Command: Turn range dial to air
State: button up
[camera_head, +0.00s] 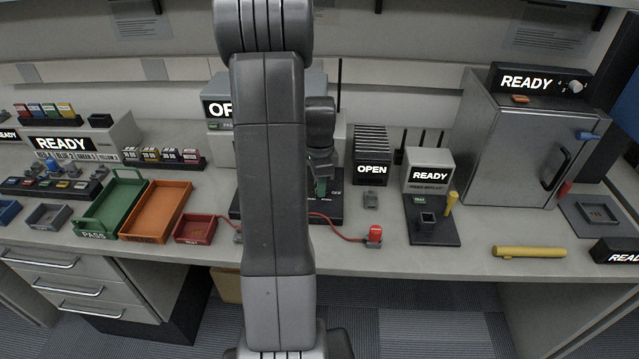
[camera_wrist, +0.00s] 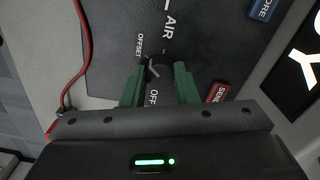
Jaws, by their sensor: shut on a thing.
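The range dial (camera_wrist: 158,71) is a small dark knob on a dark panel (camera_wrist: 205,45) in the wrist view. White labels reading AIR, OFFSET and OFF stand around it. My gripper (camera_wrist: 159,82) has its two green fingers on either side of the knob and is shut on it. Which label the dial points to is not clear. In the head view, my gripper (camera_head: 321,186) is down at the panel behind my arm, and the dial is hidden.
A red SEND button (camera_wrist: 217,92) and a blue button (camera_wrist: 262,9) are close by on the panel. A red cable (camera_wrist: 84,50) runs along its left side. In the head view, a red plug (camera_head: 375,234) lies right of the panel, and a dark rack labelled OPEN (camera_head: 372,169) stands behind.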

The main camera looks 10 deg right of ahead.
jog(key=m, duration=0.5)
jog(key=shift+m, duration=2.5)
jog(key=shift+w, duration=0.1)
jog(key=o, duration=1)
jog(key=shift+r, duration=0.15)
notch_tip(320, 180, up, 14)
jog(key=shift+f, duration=0.2)
jog(key=shift+f, duration=0.1)
